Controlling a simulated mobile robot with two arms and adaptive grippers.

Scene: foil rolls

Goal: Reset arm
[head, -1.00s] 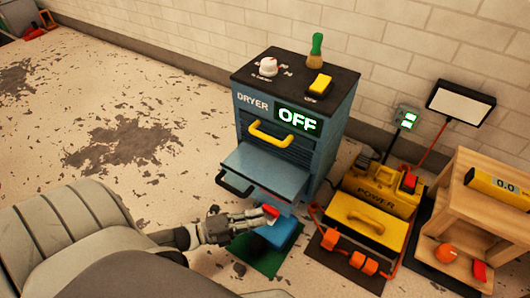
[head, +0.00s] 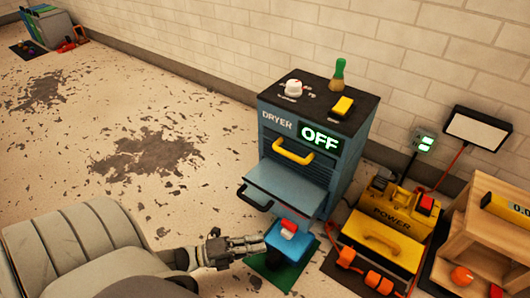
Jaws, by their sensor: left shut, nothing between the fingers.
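My left gripper (head: 262,244) is low in the middle of the head view, at the end of my arm coming in from the left. Its fingers are shut and empty. Its tips are just left of a blue block with a red-and-white top (head: 288,229), which stands on a green mat (head: 288,272). I cannot tell whether they touch. The blue dryer (head: 278,148) stands behind, its display reading OFF and a grey drawer (head: 285,190) pulled out above the block. My right gripper is not in view. I see no foil rolls clearly.
A yellow power unit (head: 378,247) with orange parts in front stands right of the dryer. A wooden stand (head: 480,240) is at the right edge. A green-handled brush (head: 339,75) stands on the dryer. The floor at left is open.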

